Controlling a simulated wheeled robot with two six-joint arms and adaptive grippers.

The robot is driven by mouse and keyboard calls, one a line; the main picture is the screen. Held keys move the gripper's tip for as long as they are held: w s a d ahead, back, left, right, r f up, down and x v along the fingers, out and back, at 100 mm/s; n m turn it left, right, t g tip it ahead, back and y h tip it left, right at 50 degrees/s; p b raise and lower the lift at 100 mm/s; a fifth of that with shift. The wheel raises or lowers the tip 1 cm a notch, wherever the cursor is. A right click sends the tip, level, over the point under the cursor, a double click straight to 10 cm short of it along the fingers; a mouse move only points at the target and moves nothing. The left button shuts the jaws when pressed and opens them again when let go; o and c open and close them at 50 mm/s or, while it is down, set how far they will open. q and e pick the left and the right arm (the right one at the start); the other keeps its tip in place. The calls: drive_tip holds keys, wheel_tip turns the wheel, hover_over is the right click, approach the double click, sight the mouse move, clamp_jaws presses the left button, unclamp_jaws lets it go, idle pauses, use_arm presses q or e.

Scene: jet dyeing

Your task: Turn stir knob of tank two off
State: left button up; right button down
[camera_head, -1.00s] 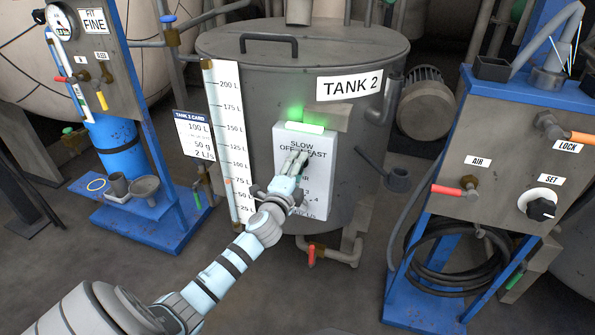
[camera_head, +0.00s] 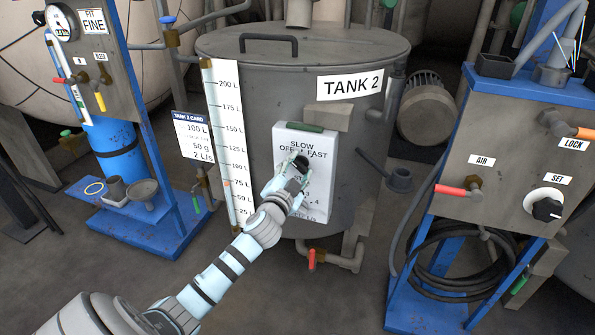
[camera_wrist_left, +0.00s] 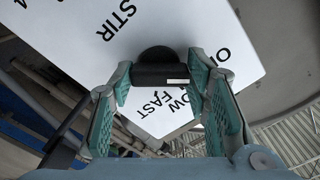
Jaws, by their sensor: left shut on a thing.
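The stir knob is a black round knob (camera_head: 301,161) on the white control panel (camera_head: 320,185) of tank two (camera_head: 365,130), under the words SLOW, OFF and FAST. My left gripper (camera_head: 292,169) is at the knob with its fingers around it. In the left wrist view the knob (camera_wrist_left: 158,67) sits between the two teal finger pads, with the STIR label above it. Part of the lower panel is hidden by my gripper and wrist. The lamp (camera_head: 299,127) on top of the panel is dark green and unlit. My right gripper is out of view.
A blue stand (camera_head: 470,85) with AIR, LOCK and SET controls stands to the right. A level scale (camera_head: 228,140) and the tank 2 card (camera_head: 194,136) are left of the panel. A red-handled valve (camera_head: 312,257) is below the tank.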

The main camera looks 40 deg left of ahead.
use_arm(q)
drive_tip(key=shift+f+n, duration=0.15)
drive_tip(key=shift+n, duration=0.15)
drive_tip(key=o, duration=1.2)
drive_tip(key=shift+c, duration=0.2)
drive_tip(key=v, duration=1.2)
